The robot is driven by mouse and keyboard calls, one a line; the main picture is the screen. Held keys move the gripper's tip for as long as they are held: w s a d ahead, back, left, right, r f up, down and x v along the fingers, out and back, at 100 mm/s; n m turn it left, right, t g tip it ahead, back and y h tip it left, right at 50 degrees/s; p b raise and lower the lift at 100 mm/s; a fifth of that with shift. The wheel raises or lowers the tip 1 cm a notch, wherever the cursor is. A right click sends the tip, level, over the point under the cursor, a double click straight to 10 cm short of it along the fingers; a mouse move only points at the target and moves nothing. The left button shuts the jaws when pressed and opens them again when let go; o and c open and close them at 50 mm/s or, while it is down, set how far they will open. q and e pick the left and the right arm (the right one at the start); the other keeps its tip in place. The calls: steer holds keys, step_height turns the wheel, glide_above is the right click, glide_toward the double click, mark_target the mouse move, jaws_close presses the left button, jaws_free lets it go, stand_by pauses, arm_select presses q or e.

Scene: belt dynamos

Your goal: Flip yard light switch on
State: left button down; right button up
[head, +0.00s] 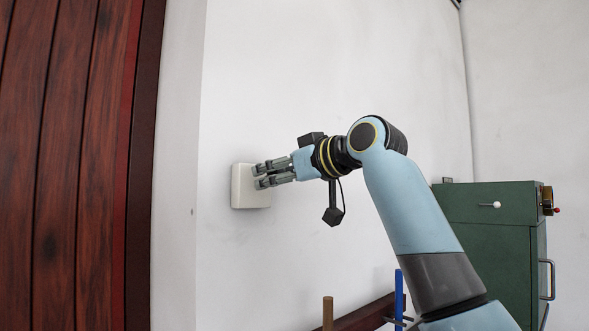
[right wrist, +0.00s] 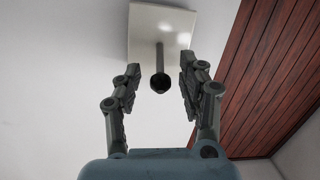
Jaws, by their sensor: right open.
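The yard light switch is a white box (head: 250,187) on the white wall, right of the dark red wooden door. In the right wrist view its plate (right wrist: 181,22) shows at the top, with a dark lever (right wrist: 160,68) with a round end sticking out from it. My right gripper (head: 257,177) is in front of the box. In the right wrist view, the open fingers (right wrist: 158,80) stand on both sides of the lever, with a gap on each side. The fingers hide the lever in the head view. My left gripper is not in view.
A green cabinet (head: 485,235) with a handle and a red-tipped lever stands at the right. A blue post (head: 399,290) and a brown post (head: 328,313) rise at the bottom. The wooden door (head: 65,170) fills the left side. The wall around the switch is bare.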

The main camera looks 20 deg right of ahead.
steer(key=v, duration=1)
steer(key=shift+s, duration=0.2)
steer(key=shift+d, duration=0.1)
